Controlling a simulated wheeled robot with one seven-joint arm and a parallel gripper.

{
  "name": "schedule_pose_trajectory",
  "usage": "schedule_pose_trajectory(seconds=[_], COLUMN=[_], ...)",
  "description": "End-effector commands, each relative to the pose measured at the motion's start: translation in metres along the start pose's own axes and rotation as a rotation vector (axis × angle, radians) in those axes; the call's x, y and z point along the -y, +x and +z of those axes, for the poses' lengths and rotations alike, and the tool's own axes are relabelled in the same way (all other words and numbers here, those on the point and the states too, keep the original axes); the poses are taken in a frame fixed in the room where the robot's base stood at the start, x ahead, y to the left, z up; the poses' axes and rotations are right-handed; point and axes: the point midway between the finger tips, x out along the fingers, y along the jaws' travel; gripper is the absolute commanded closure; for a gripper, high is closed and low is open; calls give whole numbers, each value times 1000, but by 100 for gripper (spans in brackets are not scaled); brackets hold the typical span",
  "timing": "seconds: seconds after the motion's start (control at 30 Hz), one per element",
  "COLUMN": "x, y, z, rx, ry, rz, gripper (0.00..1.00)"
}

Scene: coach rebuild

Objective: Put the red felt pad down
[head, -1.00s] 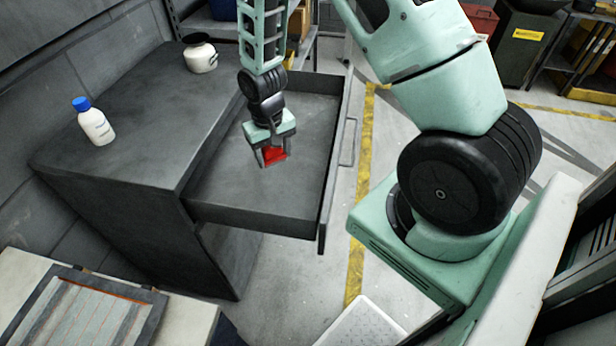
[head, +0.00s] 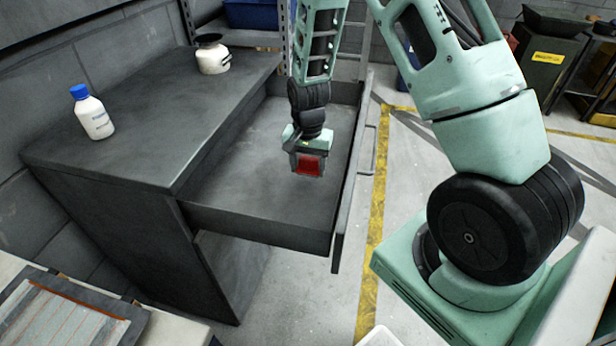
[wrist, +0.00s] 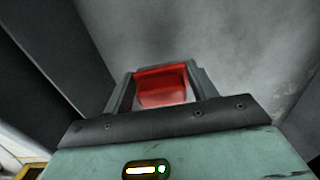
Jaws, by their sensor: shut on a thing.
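My gripper (head: 307,168) is shut on the red felt pad (head: 308,166), which shows between the two fingers. In the head view, both are over the open drawer (head: 240,190), towards its right side. In the wrist view, the red pad (wrist: 163,86) sits between the fingers, with the grey drawer surface behind it. I cannot tell how far the pad is above the drawer floor. The pad's far side is hidden.
The visible drawer floor looks empty. The drawer's front panel (head: 352,190) stands on the right.

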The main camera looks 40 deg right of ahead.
Motion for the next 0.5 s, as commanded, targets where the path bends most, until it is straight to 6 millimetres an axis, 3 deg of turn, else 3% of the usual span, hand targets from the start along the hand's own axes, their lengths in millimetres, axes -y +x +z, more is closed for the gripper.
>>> schedule_pose_trajectory(seconds=[0.2, 0.5], x=[-1, 0], y=[32, 38], z=[1, 0], rx=[3, 0], ry=[0, -1], rz=[3, 0], gripper=[64, 64])
